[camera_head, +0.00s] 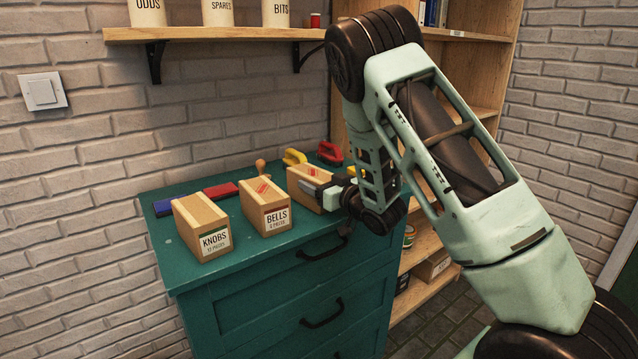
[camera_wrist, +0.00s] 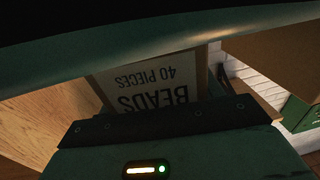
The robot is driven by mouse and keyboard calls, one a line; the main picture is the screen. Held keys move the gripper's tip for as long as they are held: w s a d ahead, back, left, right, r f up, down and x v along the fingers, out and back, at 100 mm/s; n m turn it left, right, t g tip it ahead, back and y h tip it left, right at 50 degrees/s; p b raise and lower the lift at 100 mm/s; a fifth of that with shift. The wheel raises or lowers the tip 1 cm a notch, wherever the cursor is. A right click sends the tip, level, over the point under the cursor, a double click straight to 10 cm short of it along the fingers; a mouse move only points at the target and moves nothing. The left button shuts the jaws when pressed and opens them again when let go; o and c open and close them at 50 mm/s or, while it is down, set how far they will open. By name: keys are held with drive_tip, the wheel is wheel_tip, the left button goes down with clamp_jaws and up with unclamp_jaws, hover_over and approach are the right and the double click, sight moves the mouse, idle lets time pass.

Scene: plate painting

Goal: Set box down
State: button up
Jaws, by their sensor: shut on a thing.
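My gripper (camera_head: 322,194) is shut on the right-hand light wooden box (camera_head: 303,184) over the green dresser top (camera_head: 180,258). In the wrist view its white label, upside down, reads BEADS, 40 PIECES (camera_wrist: 150,85). In the head view my gripper and wrist cover the label and part of the box's front. The box looks upright and roughly in line with two similar boxes, KNOBS (camera_head: 201,226) and BELLS (camera_head: 265,205), to its left. I cannot tell whether its bottom touches the dresser top.
Behind the boxes lie a blue block (camera_head: 170,206), a red block (camera_head: 221,191), a wooden-knobbed tool (camera_head: 261,167), and yellow (camera_head: 294,157) and red (camera_head: 330,153) handled tools. A wall shelf (camera_head: 200,34) hangs above. A wooden shelf unit (camera_head: 485,75) stands right. The dresser's front-left top is clear.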

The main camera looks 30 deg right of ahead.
drive_tip(key=o, duration=1.3)
drive_tip(key=shift+f, duration=0.1)
drive_tip(key=shift+s+f, duration=0.1)
drive_tip(key=shift+s, duration=0.1)
drive_tip(key=s+d+p, duration=0.2)
drive_tip(key=s+p, duration=0.5)
drive_tip(key=s, duration=0.9)
drive_tip(key=shift+s+d+f, duration=0.2)
drive_tip(key=shift+s+f, duration=0.05)
drive_tip(key=shift+s, duration=0.15)
